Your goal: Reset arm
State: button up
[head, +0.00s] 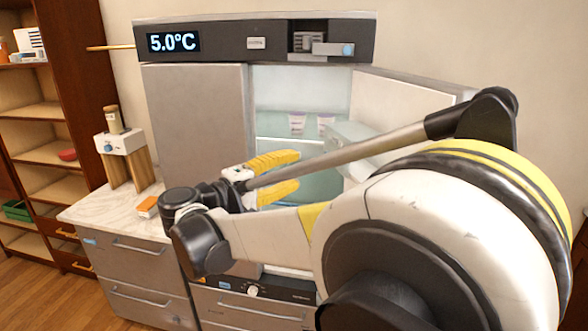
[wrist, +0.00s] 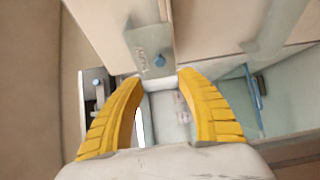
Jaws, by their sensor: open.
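My gripper (head: 297,172) has two yellow fingers, spread apart with nothing between them. It is in front of the open right side of a grey refrigerated cabinet (head: 195,120), with my arm reaching across from the right. In the wrist view, the gripper (wrist: 159,78) also shows open and empty, with the cabinet interior beyond the fingers. My arm hides the lower part of the cabinet opening.
The cabinet's right door (head: 415,100) stands open. Two small white cups (head: 297,122) are on a glass shelf inside. A marble-topped counter (head: 105,212) with a small device (head: 120,143) and an orange-white box (head: 147,207) is at left, by wooden shelves (head: 40,110).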

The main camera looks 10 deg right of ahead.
jog(key=s+d+f+m+g+y+b, duration=0.1)
jog(key=s+d+f+g+y+b, duration=0.15)
jog(key=s+d+f+b, duration=0.45)
jog(key=s+d+f+m+g+y+b, duration=0.1)
jog(key=s+d+f+y+b, duration=0.25)
jog(key=d+f, duration=0.6)
jog(key=s+a+f+m+y+b, duration=0.2)
jog(key=s+f+y+b, duration=0.2)
jog(key=s+f, duration=0.4)
jog(key=s+a+f+m+y+b, duration=0.1)
jog(key=s+f+m+y+b, duration=0.2)
jog(key=s+f, duration=0.5)
notch_tip(320, 180, down, 3)
jog(key=shift+a+f+y+b, duration=0.2)
jog(key=shift+a+y+b, duration=0.15)
jog(key=shift+y+b, duration=0.4)
